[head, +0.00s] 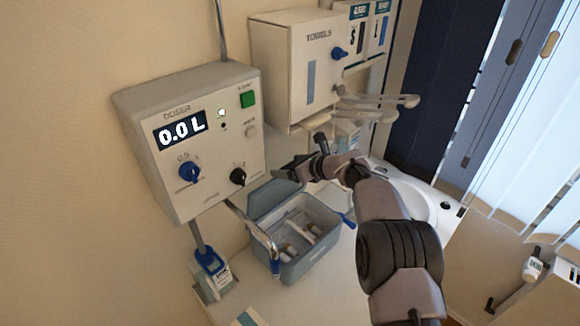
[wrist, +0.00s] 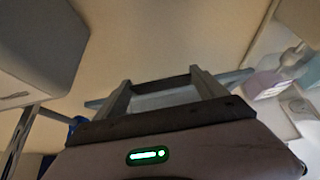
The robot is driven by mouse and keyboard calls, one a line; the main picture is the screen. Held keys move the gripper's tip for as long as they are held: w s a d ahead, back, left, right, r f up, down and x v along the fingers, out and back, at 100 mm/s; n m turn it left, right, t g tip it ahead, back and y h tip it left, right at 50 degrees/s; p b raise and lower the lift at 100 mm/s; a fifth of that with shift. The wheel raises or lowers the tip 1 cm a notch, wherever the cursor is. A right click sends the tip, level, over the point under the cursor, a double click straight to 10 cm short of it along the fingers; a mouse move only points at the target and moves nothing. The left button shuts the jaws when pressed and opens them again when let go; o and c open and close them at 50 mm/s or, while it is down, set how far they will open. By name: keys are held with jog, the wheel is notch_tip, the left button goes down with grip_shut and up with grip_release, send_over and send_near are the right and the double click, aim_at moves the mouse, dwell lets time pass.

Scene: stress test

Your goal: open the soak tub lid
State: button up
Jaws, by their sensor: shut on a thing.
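The soak tub (head: 315,262) is a blue-grey box on the counter below the doser, with small bottles and pale items inside. Its lid (head: 272,200) stands raised at the tub's back edge, so the inside shows. My gripper (head: 285,173) is at the top of the raised lid, shut on it. In the wrist view my gripper (wrist: 163,92) has its two fingers apart with the grey lid (wrist: 165,100) between them. The exact grip point is hard to make out.
The doser (head: 190,140), reading 0.0 L, hangs left above the tub. Its spout (head: 255,238) reaches over the tub's left side. The towel dispenser (head: 300,65) is behind my gripper; a white basin (head: 415,200) lies right.

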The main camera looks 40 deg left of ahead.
jog(key=o, duration=2)
jog(key=shift+r, duration=0.2)
jog(key=shift+d, duration=0.1)
jog(key=shift+d+r, duration=0.1)
jog(key=shift+d, duration=0.2)
jog(key=b+v, duration=0.2)
jog(key=v, duration=1.4)
jog(key=shift+d+r, duration=0.25)
jog(key=shift+d, duration=0.05)
